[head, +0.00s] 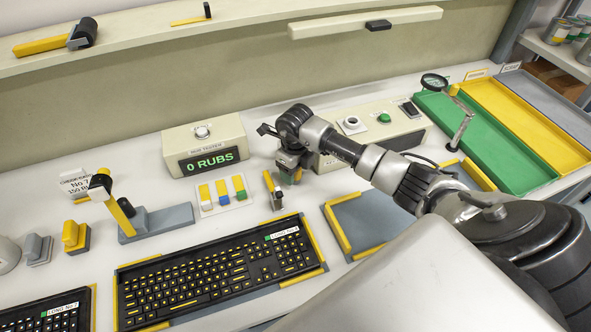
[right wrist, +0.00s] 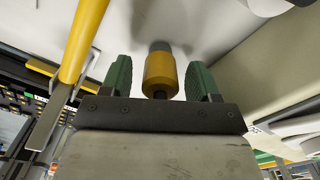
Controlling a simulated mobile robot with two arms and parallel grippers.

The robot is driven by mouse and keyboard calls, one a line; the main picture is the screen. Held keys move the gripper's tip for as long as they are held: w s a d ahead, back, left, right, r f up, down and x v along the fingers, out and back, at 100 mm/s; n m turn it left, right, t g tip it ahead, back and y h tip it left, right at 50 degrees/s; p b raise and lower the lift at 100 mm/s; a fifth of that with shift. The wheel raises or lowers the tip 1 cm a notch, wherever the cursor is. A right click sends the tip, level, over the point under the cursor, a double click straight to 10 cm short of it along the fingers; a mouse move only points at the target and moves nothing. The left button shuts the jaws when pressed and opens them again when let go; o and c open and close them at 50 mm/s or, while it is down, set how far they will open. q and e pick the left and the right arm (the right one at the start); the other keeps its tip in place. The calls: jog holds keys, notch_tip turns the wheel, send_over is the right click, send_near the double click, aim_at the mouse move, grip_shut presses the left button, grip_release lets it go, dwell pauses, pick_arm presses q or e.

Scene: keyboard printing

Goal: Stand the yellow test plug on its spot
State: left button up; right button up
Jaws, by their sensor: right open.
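My right gripper (head: 290,172) points down at the bench in front of the box reading "0 RUBS". In the right wrist view its green-padded fingers (right wrist: 160,80) are open. A yellow cylinder with a grey end, which looks like the yellow test plug (right wrist: 160,72), is between them, with a visible gap on both sides. Its grey end points toward the pale bench surface; I cannot tell whether it touches. In the head view the plug is mostly hidden by the gripper. The plug's spot cannot be made out. My left gripper is not in view.
A yellow-handled tool in a metal holder (head: 273,190) stands close left of the gripper. The rub tester box (head: 207,148), a panel with three coloured pieces (head: 220,208) and a black keyboard (head: 215,272) are nearby. Green tray (head: 480,140) lies right. A grey mat (head: 365,218) is bare.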

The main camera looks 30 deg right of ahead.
notch_tip(320, 180, up, 11)
jog(key=shift+w+f+b, duration=0.1)
jog(key=shift+b, duration=1.15)
jog(key=shift+r, duration=0.45)
jog(key=shift+d, duration=0.1)
